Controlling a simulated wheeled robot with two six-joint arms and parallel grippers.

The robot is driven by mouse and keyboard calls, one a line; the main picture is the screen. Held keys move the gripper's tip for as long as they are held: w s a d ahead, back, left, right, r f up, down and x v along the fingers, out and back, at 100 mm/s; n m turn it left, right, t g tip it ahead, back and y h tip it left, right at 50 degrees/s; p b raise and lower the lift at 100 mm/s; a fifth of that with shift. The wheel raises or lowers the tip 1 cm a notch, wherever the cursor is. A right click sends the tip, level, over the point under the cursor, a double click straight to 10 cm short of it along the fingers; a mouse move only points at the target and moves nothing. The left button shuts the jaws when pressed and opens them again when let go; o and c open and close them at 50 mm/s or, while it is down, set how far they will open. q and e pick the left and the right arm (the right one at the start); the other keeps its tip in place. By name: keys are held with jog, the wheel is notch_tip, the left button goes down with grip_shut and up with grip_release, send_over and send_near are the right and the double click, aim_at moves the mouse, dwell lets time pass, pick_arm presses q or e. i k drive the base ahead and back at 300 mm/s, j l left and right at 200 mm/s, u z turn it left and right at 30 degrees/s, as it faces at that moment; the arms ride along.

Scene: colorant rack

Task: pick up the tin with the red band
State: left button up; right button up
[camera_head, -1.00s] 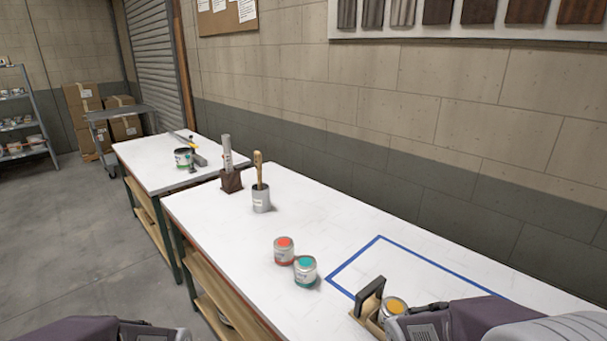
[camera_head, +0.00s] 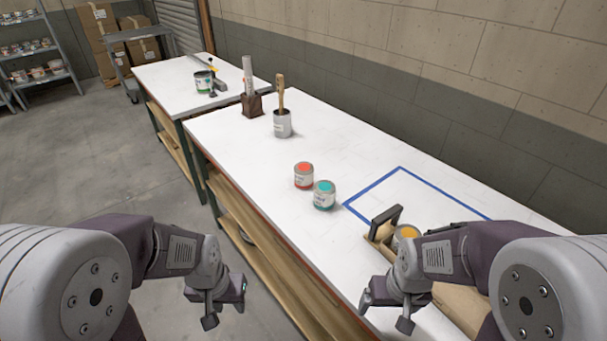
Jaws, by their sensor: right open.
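The tin with the red band (camera_head: 303,179) stands upright on the white workbench (camera_head: 262,165), with a red patch on its lid. A tin with a teal band (camera_head: 324,197) stands close to its right and nearer to me. My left gripper (camera_head: 226,310) is open and empty, off the bench's left edge over the floor side. My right gripper (camera_head: 385,315) is open and empty, low in the picture at the near part of the bench. Both grippers are well apart from the red-banded tin.
A wooden carrier with a dark handle (camera_head: 386,218) and a yellow-topped tin (camera_head: 405,233) stands partly behind my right arm. Blue tape (camera_head: 400,168) outlines an area. A brush pot (camera_head: 283,124) and brown holder (camera_head: 252,106) stand farther back. The bench between is clear.

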aim_at(304, 172)
jog(key=i+j+z, duration=0.35)
jog(key=j, duration=0.25)
jog(key=i+j+z, duration=0.35)
jog(key=j, duration=0.3)
jog(key=j+z, duration=0.35)
jog(key=j, duration=0.35)
jog(key=i+j+z, duration=0.15)
jog(key=j+z, duration=0.2)
jog(key=j, duration=0.45)
jog(key=j+z, duration=0.35)
jog(key=j, duration=0.4)
